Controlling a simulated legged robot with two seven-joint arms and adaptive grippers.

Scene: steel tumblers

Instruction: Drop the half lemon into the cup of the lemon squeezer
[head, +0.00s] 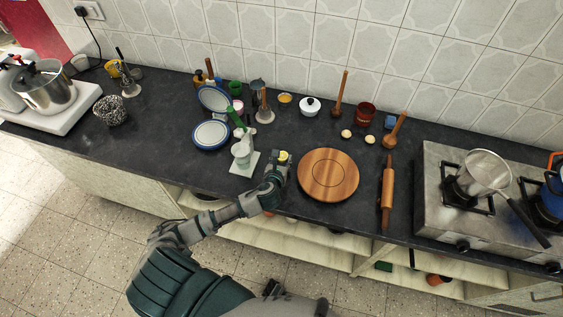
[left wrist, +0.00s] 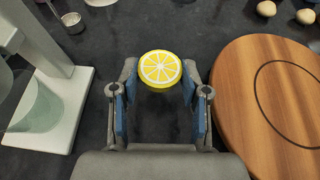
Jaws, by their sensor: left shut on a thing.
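The half lemon (left wrist: 160,69) is a yellow disc with its pale cut face toward the left wrist camera. My left gripper (left wrist: 158,82) is shut on it, with the lemon between the fingertips. In the head view the lemon (head: 283,156) is a small yellow spot at the end of my left gripper (head: 281,160). The lemon squeezer (head: 240,152), white with a green handle, stands just left of the gripper. Its white stand (left wrist: 62,105) and a greenish glass vessel (left wrist: 40,108) show at the left of the wrist view. My right gripper is not in view.
A round wooden board (head: 328,175) lies right of the gripper, with a rolling pin (head: 387,190) beyond it. Blue-rimmed plates (head: 211,135) are left of the squeezer. Jars and utensils line the back, and a gas stove (head: 440,215) is at the right.

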